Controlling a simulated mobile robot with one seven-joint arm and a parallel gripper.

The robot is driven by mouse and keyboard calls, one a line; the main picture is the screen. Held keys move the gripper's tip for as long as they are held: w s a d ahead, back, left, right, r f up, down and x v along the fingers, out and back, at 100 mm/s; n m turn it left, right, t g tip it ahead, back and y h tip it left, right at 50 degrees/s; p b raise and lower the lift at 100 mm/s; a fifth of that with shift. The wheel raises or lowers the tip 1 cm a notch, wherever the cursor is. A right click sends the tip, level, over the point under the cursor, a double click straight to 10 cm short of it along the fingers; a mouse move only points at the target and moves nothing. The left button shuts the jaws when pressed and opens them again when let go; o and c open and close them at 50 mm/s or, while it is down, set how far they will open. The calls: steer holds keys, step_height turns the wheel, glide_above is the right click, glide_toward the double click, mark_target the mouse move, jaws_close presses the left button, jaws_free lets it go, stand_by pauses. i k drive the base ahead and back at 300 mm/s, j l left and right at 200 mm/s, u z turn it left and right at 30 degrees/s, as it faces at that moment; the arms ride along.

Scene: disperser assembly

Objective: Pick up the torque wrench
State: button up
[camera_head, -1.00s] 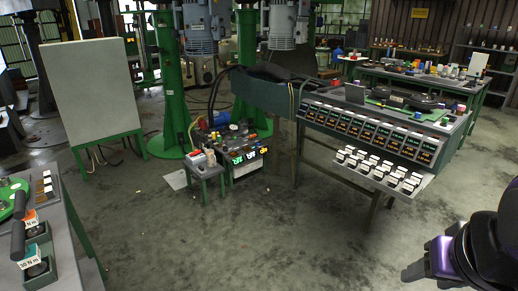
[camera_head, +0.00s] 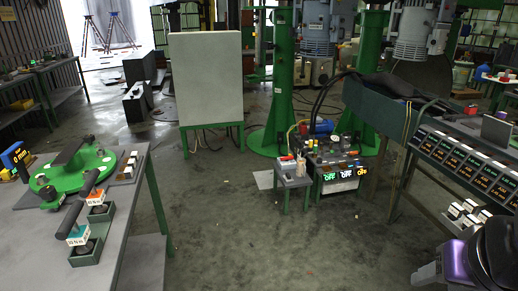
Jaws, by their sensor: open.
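Two dark-handled tools that look like torque wrenches stand in small dark green holders on the grey table at the left. The nearer torque wrench (camera_head: 75,217) has a white label with a teal part at its base; its label is too small to read now. The farther torque wrench (camera_head: 92,182) has an orange and white label. My gripper (camera_head: 428,275) shows at the bottom right corner, partly cut off by the frame edge. It is open and far to the right of both wrenches, with floor between.
The grey table (camera_head: 130,215) also bears a green round fixture (camera_head: 92,167) with a black handle. A console bench (camera_head: 440,165) is at the right. The floor (camera_head: 225,235) between is open.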

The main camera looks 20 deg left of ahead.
mark_target(74, 235)
steer(key=i+j+u, duration=0.1)
steer(key=i+u, duration=0.4)
steer(key=u, duration=0.2)
steer(key=i+u, duration=0.55)
steer(key=u, duration=0.15)
steer(key=i+u, duration=0.15)
steer(key=u, duration=0.25)
steer(key=i+l+u, duration=0.15)
steer(key=u, duration=0.2)
steer(key=i+u, duration=0.15)
steer(key=u, duration=0.25)
steer(key=i+l+u, duration=0.1)
steer(key=u, duration=0.3)
steer(key=i+l+u, duration=0.1)
steer(key=l+u, duration=0.15)
steer(key=u, duration=0.15)
